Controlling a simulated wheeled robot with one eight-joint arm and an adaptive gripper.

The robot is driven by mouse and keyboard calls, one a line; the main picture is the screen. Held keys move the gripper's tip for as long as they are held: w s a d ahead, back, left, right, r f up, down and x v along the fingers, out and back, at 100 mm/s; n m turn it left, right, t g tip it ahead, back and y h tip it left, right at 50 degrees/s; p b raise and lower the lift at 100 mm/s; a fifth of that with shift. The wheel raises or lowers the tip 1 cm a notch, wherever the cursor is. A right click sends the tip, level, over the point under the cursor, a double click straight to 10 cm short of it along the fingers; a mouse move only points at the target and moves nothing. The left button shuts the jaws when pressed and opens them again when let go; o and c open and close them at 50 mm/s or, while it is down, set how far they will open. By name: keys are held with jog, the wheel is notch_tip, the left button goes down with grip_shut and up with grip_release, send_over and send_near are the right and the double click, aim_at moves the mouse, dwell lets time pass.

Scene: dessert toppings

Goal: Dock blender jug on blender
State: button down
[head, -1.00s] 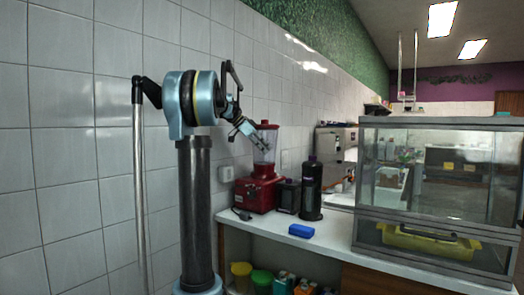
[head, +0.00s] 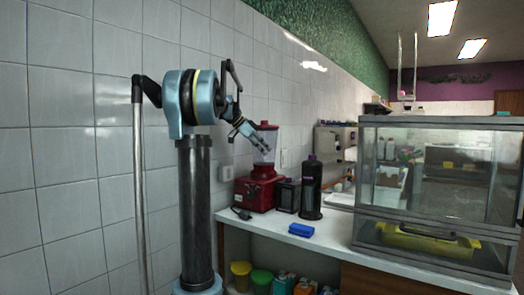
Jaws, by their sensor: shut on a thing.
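The blender jug (head: 264,156) is clear with a red lid. It stands upright in the head view, over the red blender base (head: 255,194) against the tiled wall. A red collar shows under the jug, right at the top of the base. I cannot tell whether the jug is fully seated or a little above it. My gripper (head: 262,146) reaches in from the upper left and is shut on the jug at its upper side. The fingers cover part of the jug, and the exact contact is too small to make out.
A dark canister (head: 287,196) and a tall black bottle (head: 311,188) stand close to the right of the base. A blue sponge (head: 301,230) lies near the counter's front edge. A glass display case (head: 437,175) fills the right side. Colored tubs sit on the shelf below.

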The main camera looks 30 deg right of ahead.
jog(key=shift+f, duration=0.15)
jog(key=c, duration=1.8)
grip_release()
jog(key=shift+c, duration=0.2)
